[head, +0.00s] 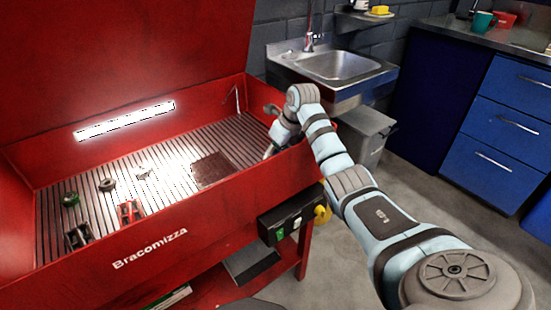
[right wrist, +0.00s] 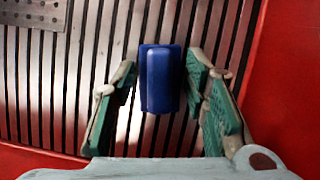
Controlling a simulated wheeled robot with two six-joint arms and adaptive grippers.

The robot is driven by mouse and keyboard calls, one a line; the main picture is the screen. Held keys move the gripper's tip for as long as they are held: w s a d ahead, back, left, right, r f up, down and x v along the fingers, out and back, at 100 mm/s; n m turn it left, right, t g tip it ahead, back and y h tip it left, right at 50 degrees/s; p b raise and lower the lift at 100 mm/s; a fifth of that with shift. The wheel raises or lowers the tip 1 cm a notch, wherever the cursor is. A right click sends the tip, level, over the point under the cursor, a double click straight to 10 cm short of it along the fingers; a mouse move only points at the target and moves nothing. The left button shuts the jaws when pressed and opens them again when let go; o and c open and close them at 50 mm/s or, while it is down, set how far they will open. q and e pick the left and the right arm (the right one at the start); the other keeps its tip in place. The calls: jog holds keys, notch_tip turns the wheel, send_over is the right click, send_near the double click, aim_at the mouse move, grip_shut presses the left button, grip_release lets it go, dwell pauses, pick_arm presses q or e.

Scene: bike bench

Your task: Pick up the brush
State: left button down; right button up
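In the right wrist view a blue block-like object (right wrist: 161,78), which may be the brush or its handle, rests on the slatted floor of the red washing bench. My right gripper (right wrist: 160,72) is open, with its green-padded fingers on either side of the blue object and visible gaps between. In the head view my right arm reaches over the bench's right end. The right gripper (head: 271,147) is mostly hidden there behind the arm and bench wall, and the blue object cannot be made out. My left gripper is not in view.
The red bench wall (right wrist: 287,75) stands close to the right of the fingers. A dark perforated plate (head: 212,169) lies on the slats to the left. A green-topped part (head: 70,199) and red-and-black parts (head: 130,211) lie further left. A sink (head: 340,65) is behind.

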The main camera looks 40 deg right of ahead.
aim_at(276, 151)
jog(key=c, duration=0.7)
